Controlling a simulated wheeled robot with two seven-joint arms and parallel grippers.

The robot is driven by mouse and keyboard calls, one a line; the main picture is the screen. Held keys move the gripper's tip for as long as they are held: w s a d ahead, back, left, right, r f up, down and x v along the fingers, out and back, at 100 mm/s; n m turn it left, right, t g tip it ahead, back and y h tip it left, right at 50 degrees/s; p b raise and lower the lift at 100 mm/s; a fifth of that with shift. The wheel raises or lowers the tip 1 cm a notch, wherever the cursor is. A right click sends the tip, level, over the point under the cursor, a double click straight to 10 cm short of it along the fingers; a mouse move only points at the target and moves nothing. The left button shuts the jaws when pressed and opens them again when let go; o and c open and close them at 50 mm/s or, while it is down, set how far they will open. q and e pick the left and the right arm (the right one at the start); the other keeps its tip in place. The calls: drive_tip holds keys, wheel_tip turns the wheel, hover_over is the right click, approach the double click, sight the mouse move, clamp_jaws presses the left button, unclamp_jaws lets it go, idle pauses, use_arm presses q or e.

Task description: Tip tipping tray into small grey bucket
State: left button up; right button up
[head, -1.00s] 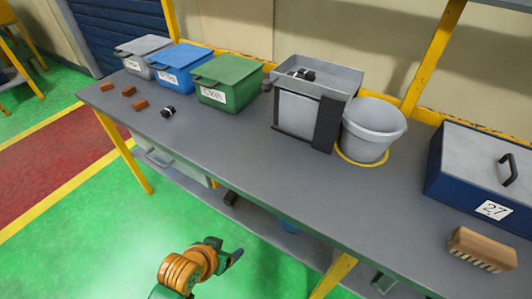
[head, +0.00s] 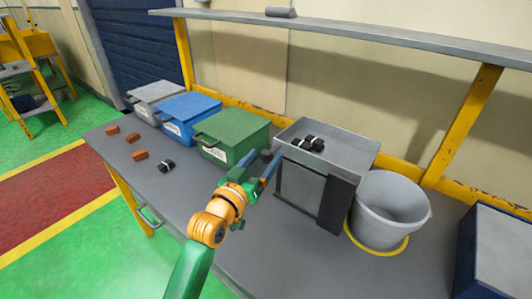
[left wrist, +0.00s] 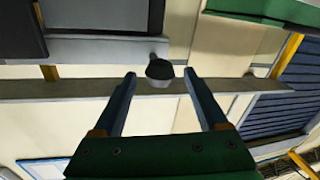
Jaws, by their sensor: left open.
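The grey tipping tray (head: 350,158) sits level on top of its dark stand (head: 312,195), with several small black parts (head: 309,143) in it. A dark knob on the tray's left side shows in the left wrist view (left wrist: 159,70). The small grey bucket (head: 385,215) stands upright right of the stand, inside a yellow ring on the bench. My left gripper (head: 262,168) is open and empty at the left of the tray. In the left wrist view the knob appears between its two fingertips; contact cannot be told. My right gripper is out of view.
A green bin (head: 235,135), a blue bin (head: 188,118) and a grey bin (head: 155,97) stand left of the tray. Several brown blocks and a black part (head: 166,165) lie on the bench. A blue case (head: 495,255) is at the right. A shelf (head: 360,35) runs above.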

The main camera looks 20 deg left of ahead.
use_arm(q)
drive_tip(key=shift+w+d+f, duration=0.15)
drive_tip(key=shift+w+f, duration=0.05)
drive_tip(key=shift+w, duration=0.45)
drive_tip(key=shift+w+d+f, duration=0.1)
drive_tip(key=shift+w+f, duration=0.05)
drive_tip(key=shift+w, duration=0.45)
drive_tip(key=shift+s+r, duration=0.1)
drive_tip(key=shift+s, duration=0.1)
drive_tip(key=shift+c, duration=0.7)
drive_tip(key=shift+s, duration=0.1)
clamp_jaws()
